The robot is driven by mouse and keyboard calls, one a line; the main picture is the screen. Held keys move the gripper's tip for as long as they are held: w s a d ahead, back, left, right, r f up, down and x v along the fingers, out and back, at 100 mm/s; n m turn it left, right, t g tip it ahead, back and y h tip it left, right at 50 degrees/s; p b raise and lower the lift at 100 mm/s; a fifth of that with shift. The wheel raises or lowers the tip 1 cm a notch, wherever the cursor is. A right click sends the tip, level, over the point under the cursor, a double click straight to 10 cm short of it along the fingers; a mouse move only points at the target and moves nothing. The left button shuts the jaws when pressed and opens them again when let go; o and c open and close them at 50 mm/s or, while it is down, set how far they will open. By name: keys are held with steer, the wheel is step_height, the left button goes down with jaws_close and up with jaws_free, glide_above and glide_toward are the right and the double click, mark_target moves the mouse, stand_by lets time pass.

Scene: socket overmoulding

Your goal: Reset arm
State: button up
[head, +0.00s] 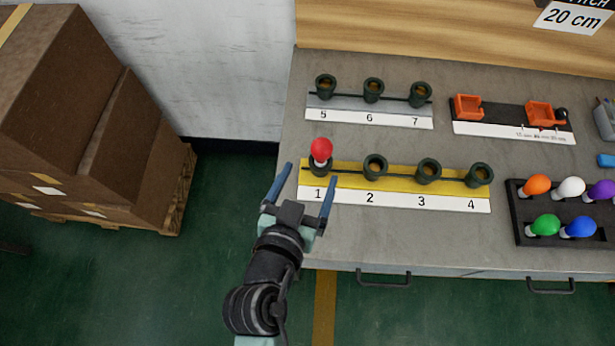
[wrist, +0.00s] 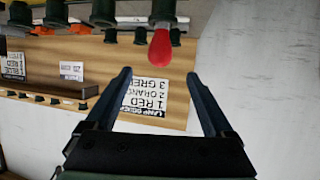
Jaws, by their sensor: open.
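My gripper (head: 306,186) is open and empty. In the head view its two blue fingers are spread near the front left corner of the table, close to the red bulb (head: 321,150). The red bulb stands upright in socket 1 of the yellow strip (head: 397,181). Sockets 2 (head: 375,167), 3 (head: 428,170) and 4 (head: 478,175) on that strip are empty. In the wrist view the red bulb (wrist: 160,47) shows beyond the open fingers (wrist: 163,98), with clear space between them.
A grey strip (head: 368,114) with sockets 5 to 7 lies behind. A black tray (head: 517,228) at right holds several coloured bulbs. An orange fixture (head: 468,107) stands at the back right. Stacked cardboard boxes (head: 75,95) are at left. Green floor between them is free.

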stand_by(0.6)
steer(key=w+r+t+p, duration=0.15)
steer(key=w+r, duration=0.25)
steer(key=r, duration=0.7)
steer(key=w+d+r+t, duration=0.1)
steer(key=w+r+t, duration=0.2)
steer(key=r, duration=0.8)
steer(key=w+r+t+p, duration=0.15)
steer(key=w+r, duration=0.25)
steer(key=r, duration=0.7)
steer(key=s+r+n+t+y, duration=0.1)
steer(key=s+r+t, duration=0.3)
steer(key=r, duration=1)
steer(key=s+d+r+n+t+y+p, duration=0.1)
steer(key=s+r+t, duration=0.3)
steer(key=r, duration=0.9)
steer(key=shift+s+r+n+y, duration=0.35)
steer(key=shift+s+y, duration=0.15)
steer(key=shift+s, duration=0.2)
steer(key=shift+f, duration=0.1)
